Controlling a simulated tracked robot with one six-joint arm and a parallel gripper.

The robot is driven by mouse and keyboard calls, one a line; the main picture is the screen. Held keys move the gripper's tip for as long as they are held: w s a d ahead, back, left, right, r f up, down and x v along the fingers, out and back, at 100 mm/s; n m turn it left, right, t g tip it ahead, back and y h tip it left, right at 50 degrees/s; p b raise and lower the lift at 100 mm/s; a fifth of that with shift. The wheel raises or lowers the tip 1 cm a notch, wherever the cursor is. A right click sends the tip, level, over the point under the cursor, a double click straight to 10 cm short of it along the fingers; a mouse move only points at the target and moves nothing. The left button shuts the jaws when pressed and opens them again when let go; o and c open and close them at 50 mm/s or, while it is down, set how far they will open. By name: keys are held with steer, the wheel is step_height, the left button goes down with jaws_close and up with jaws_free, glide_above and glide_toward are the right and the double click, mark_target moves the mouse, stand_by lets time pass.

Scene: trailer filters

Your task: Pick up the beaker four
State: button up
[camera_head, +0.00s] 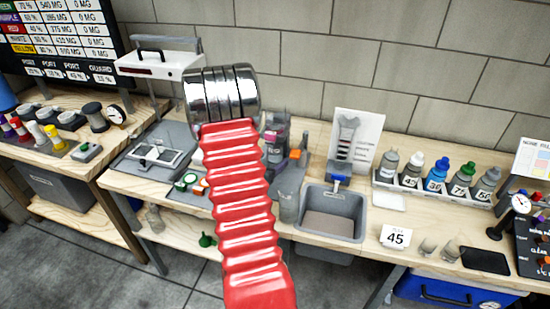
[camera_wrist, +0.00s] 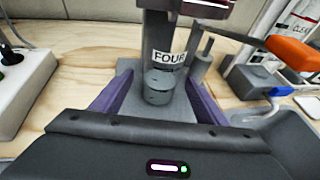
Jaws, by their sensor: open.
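In the wrist view a small grey, see-through beaker (camera_wrist: 158,88) stands on the grey base of a dispenser-like machine. A white label reading FOUR (camera_wrist: 169,58) shows just above it; I cannot tell if it is on the beaker or on the column behind. My gripper (camera_wrist: 158,108) is open, its two purple-sided fingers to the left and right of the beaker, apart from it.
A grey sink (camera_head: 332,212) lies right of the machine, with a clear glass (camera_head: 288,206) at its left. Several labelled bottles (camera_head: 437,175) stand in a rack further right. In the wrist view an orange handle (camera_wrist: 292,52) reaches in from the right and a white box (camera_wrist: 22,85) stands left.

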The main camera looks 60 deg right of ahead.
mark_target(271, 157)
steer(key=shift+x, duration=1.85)
steer(key=shift+s, duration=0.1)
steer(key=shift+c, duration=0.4)
steer(key=c, duration=1.2)
steer(key=shift+r, duration=0.25)
steer(key=shift+r, duration=0.55)
steer(key=shift+a, duration=0.25)
steer(key=shift+w+a, duration=0.2)
steer(key=shift+a, duration=5.05)
steer(key=shift+w+a, duration=0.25)
steer(key=shift+a, duration=4.95)
steer(key=shift+w+a, duration=0.2)
steer(key=shift+a, duration=5.05)
